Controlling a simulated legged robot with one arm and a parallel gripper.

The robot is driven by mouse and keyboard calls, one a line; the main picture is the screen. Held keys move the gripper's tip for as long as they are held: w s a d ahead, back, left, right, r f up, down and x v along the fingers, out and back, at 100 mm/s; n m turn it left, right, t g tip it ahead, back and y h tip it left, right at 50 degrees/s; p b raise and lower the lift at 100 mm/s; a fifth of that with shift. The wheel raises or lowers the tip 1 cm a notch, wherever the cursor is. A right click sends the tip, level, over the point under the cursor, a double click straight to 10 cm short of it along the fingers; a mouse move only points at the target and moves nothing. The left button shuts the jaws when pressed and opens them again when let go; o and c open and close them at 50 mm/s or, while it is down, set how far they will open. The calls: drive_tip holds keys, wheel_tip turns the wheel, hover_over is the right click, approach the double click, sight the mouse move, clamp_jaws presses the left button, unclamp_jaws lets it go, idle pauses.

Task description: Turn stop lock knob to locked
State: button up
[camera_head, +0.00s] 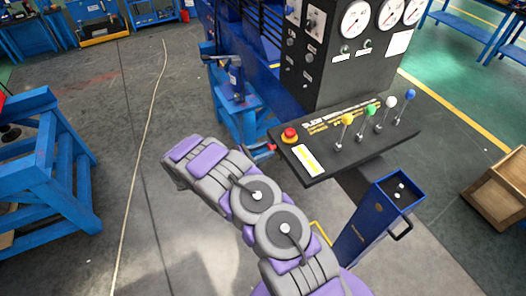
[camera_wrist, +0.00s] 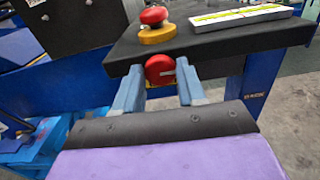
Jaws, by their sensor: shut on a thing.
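A round red knob (camera_head: 271,147) sits on the front edge of the black control panel (camera_head: 357,160); I take it for the stop lock knob. In the wrist view this red knob (camera_wrist: 159,68) is between the two blue-grey fingers of my gripper (camera_wrist: 159,84), which is shut on its sides. The fingers hide parts of its left and right sides. Its turned position is hard to read. A red mushroom button on a yellow base (camera_wrist: 155,25) stands on the panel top just above; it also shows in the head view (camera_head: 290,135).
Levers with yellow (camera_head: 348,119), green (camera_head: 370,110), white and blue knobs rise from the panel. A white label plate (camera_wrist: 227,17) lies on its top. A blue post box (camera_head: 385,215) stands at right, a blue stand (camera_head: 45,165) at left. Open floor lies between.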

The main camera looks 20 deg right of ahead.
drive_tip(key=m+b, duration=0.3)
drive_tip(key=b, duration=0.2)
drive_tip(key=shift+f+b, duration=0.2)
drive_tip(key=shift+b, duration=0.15)
drive_tip(key=m+b, duration=1.4)
drive_tip(key=b, duration=0.7)
drive_tip(key=shift+s, duration=0.15)
drive_tip(key=shift+m, duration=0.4)
drive_tip(key=o, duration=1)
drive_tip(key=shift+d, duration=0.25)
